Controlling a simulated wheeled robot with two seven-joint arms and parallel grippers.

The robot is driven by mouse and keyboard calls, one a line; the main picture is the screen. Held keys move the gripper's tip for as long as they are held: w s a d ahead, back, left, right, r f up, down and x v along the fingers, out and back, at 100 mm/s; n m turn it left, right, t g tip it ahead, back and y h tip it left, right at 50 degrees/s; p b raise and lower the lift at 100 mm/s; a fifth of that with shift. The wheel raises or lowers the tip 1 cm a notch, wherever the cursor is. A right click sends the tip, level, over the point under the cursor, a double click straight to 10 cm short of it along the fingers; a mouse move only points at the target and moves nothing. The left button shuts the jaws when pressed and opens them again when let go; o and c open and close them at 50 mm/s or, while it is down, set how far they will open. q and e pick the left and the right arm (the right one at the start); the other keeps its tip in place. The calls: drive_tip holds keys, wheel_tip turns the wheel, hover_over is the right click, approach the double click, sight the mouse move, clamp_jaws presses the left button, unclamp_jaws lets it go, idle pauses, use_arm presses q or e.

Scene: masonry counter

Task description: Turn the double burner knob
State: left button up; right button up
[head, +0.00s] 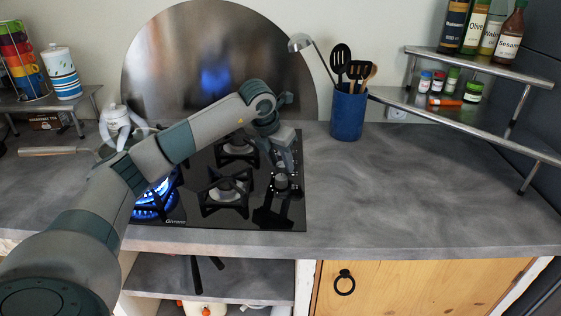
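The black gas cooktop (200,217) is set into the grey counter. Blue flame burns at its front left burner (155,200), partly behind my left arm. Small knobs (283,163) run along the cooktop's right side, largely covered by my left wrist and gripper. I cannot tell which one is the double burner knob. My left gripper (273,212) points down over the front right of the cooktop, by the knob row. Its dark fingers look apart, with nothing seen between them. Whether they touch a knob is hidden. My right gripper is out of view.
A blue utensil holder (347,113) stands behind the cooktop to the right. A metal shelf (470,112) holds bottles and jars at the right. A white kettle-like pot (118,122) stands behind my arm. The right counter (420,190) is clear.

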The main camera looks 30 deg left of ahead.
use_arm(q)
drive_tip(key=shift+r, duration=0.1)
